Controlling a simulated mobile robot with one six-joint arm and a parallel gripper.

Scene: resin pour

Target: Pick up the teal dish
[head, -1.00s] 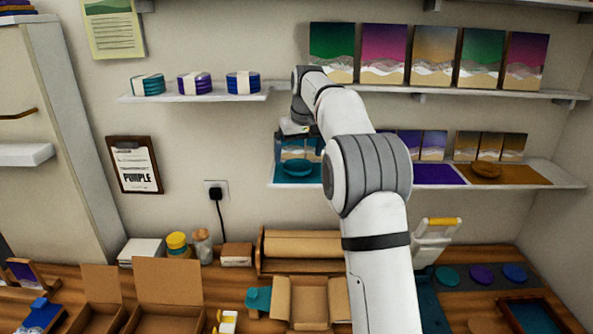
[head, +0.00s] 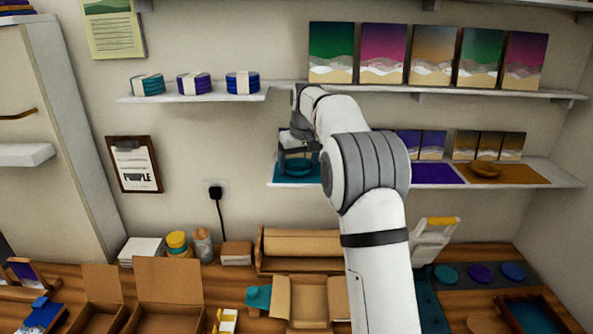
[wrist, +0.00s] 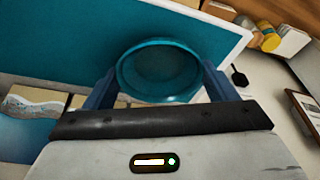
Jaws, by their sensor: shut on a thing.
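The teal dish (wrist: 160,72) is round and sits between the two fingers of my gripper (wrist: 158,85) in the wrist view. The fingers are shut on its sides. In the head view the dish (head: 299,168) is at the left end of the lower wall shelf, over a teal mat (head: 284,180). My gripper (head: 300,150) reaches down to it from above. I cannot tell whether the dish touches the mat. The mat also shows behind the dish in the wrist view (wrist: 60,50).
Small pictures stand at the back of the lower shelf. A brown dish (head: 486,169) sits on an orange-brown mat (head: 530,175) to the right, past a purple mat (head: 433,174). The upper shelf (head: 460,92) holds larger pictures. A crowded workbench lies below.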

